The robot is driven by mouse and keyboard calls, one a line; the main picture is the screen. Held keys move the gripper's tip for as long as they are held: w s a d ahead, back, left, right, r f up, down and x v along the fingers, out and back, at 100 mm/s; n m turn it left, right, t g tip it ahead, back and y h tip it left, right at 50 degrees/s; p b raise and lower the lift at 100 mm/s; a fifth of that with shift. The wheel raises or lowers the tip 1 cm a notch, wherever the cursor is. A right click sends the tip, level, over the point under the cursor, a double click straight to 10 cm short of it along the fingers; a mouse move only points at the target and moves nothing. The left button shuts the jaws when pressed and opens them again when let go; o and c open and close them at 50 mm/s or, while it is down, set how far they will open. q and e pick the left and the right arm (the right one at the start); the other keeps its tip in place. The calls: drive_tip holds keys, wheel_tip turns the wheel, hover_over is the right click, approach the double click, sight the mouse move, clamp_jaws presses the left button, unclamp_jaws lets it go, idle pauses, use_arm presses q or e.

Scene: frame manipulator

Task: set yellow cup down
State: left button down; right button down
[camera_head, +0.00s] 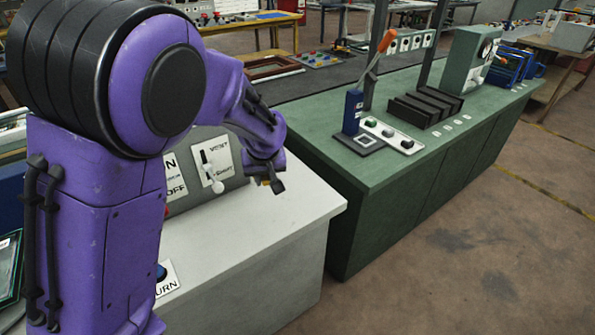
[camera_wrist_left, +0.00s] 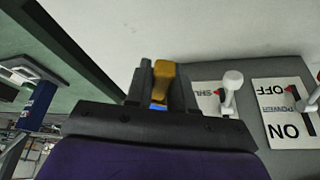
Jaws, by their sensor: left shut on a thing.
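My left gripper (camera_head: 272,183) reaches in from the left, above the white-topped counter (camera_head: 262,232). In the left wrist view the left gripper (camera_wrist_left: 160,78) is shut on a small yellow thing, the yellow cup (camera_wrist_left: 161,80). Only part of the cup shows between the dark fingers, so its full shape is hidden. A small blue patch shows at its lower end. In the head view the gripper and wrist hide most of it. I cannot tell whether it touches the counter. My right gripper is not in view.
A grey panel with white ON/OFF labels and a white-knobbed lever (camera_head: 211,172) stands close beside the gripper. A green counter (camera_head: 400,165) at the right bears a blue lever switch (camera_head: 352,112) and dark blocks (camera_head: 420,110). The white counter's right part is clear.

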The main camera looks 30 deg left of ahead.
use_arm(q)
drive_tip(key=w+f+p, duration=0.1)
drive_tip(key=w+f, duration=0.2)
drive_tip(key=w, duration=0.1)
drive_tip(key=w+f+p, duration=0.2)
drive_tip(key=w+f, duration=0.1)
drive_tip(key=w, duration=0.2)
drive_tip(key=w+f+p, duration=0.1)
drive_tip(key=w+f, duration=0.2)
drive_tip(key=w, duration=0.2)
drive_tip(key=shift+w+a+f, duration=0.15)
drive_tip(key=shift+a+f, duration=0.2)
wheel_tip(320, 180, down, 3)
drive_tip(key=shift+d+r+p, duration=0.1)
drive_tip(key=shift+p, duration=1.05)
drive_tip(key=shift+f, duration=0.3)
drive_tip(key=c, duration=1)
unclamp_jaws()
drive_tip(key=shift+o, duration=0.2)
drive_tip(key=shift+r, duration=0.1)
drive_tip(key=shift+r, duration=0.3)
drive_tip(key=b+v, duration=0.2)
drive_tip(key=v, duration=0.9)
drive_tip(key=shift+r+b, duration=0.25)
drive_tip(key=shift+b, duration=0.05)
